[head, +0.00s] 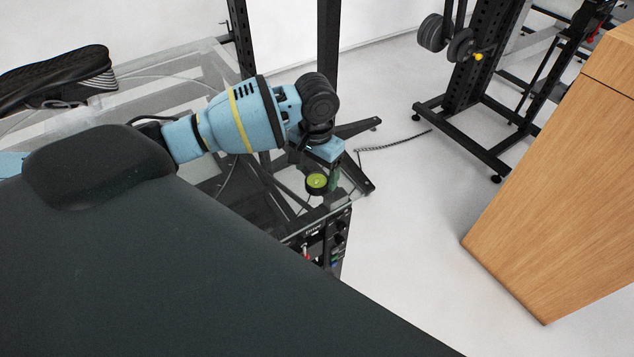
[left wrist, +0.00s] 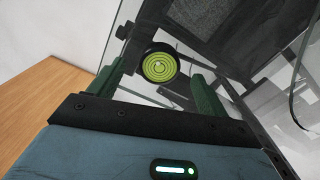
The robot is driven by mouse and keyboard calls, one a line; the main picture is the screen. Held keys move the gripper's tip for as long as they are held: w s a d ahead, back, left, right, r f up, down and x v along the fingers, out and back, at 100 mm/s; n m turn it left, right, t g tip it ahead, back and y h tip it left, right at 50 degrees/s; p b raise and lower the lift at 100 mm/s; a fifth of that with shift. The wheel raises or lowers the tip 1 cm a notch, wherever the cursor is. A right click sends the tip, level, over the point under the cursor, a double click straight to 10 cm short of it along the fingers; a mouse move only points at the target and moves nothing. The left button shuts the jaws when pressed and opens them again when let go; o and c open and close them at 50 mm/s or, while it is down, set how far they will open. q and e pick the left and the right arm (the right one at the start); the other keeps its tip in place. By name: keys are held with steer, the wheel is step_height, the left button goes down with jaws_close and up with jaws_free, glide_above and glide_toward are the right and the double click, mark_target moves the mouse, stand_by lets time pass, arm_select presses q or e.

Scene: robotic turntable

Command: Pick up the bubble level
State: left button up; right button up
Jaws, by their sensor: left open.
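The bubble level (head: 316,182) is a small round black puck with a yellow-green face. It lies on the glass table top near the table's right corner in the head view. In the left wrist view the bubble level (left wrist: 159,66) shows its ringed face between and just beyond the fingertips. My left gripper (head: 333,172) points down at it, with green fingers. In the left wrist view the left gripper (left wrist: 155,80) is open, one finger on each side of the level. Contact cannot be made out. My right gripper is not in view.
The glass table (head: 215,75) has a clear surface with cables and a black shoe (head: 60,78) at the far left. Electronic equipment (head: 322,240) sits below its right corner. A wooden cabinet (head: 560,190) and black rack (head: 470,90) stand to the right, with bare floor between.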

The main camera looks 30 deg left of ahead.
arm_select(q)
steer(key=shift+f, duration=1.3)
steer(key=c, duration=1.1)
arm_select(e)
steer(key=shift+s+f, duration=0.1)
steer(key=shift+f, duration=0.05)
arm_select(q)
steer(key=shift+r, duration=0.2)
